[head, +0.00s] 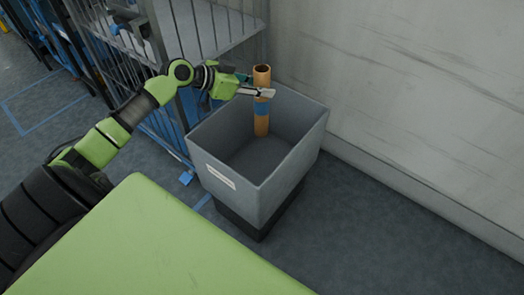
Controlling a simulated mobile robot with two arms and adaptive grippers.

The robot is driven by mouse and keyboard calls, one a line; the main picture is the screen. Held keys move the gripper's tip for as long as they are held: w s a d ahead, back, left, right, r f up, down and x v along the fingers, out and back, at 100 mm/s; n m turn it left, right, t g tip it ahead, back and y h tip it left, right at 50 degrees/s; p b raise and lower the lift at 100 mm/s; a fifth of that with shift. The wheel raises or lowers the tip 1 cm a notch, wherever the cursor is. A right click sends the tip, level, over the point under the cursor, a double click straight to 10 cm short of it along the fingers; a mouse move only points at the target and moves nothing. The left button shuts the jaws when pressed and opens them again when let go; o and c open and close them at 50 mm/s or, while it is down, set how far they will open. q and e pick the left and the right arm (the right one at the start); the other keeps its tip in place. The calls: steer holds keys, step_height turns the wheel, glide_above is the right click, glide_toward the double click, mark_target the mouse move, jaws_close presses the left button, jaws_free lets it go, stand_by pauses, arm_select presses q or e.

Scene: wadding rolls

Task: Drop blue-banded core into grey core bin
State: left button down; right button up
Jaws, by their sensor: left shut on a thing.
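The blue-banded core (261,122) is an orange-brown hollow tube with a blue band around its middle. It stands upright, and its lower part shows against the inside of the grey core bin (272,196). Its open top end is above the bin's rim. My left gripper (264,92) is shut on the core above the blue band, near the bin's back rim. I cannot tell whether the core's lower end touches the bin floor. The visible bin floor is bare. My right gripper is out of view.
A wire cage cart (215,28) stands behind the bin on the left. A pale wall (410,90) runs behind and to the right of the bin. Grey floor (390,235) is clear at the right. A small blue object (186,178) lies left of the bin.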

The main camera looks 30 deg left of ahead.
arm_select(q)
steer(key=c, duration=1.4)
jaws_free()
steer(key=shift+s+a+r, duration=0.2)
steer(key=shift+s+a, duration=0.05)
steer(key=shift+s, duration=0.15)
steer(key=v, duration=1.1)
steer(key=shift+r, duration=0.1)
